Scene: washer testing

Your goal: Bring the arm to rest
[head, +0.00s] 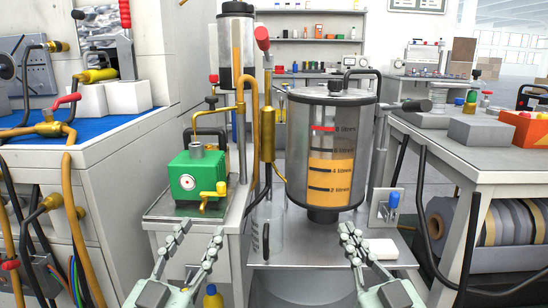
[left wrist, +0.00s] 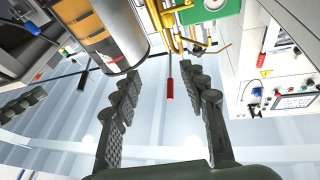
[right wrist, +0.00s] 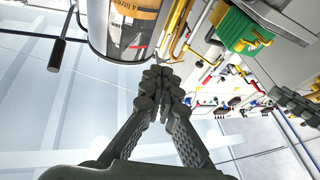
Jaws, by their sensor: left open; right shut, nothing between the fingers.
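My left gripper (head: 199,232) is low in the head view, in front of the small metal stand with the green box. Its two fingers are spread and nothing is between them. It also shows open and empty in the left wrist view (left wrist: 164,78). My right gripper (head: 348,231) is in front of the metal cart, below the measuring tank. Its fingers meet at the tips. In the right wrist view (right wrist: 160,76) they are closed together with nothing held. Both grippers look apart from everything around them.
A measuring tank (head: 298,150) with orange liquid stands ahead of my right gripper. A green box (head: 196,178) with a yellow tap sits on the left stand. A blue-topped counter (head: 100,125) is at left, a grey workbench (head: 475,165) at right. Pipes and hoses crowd the middle.

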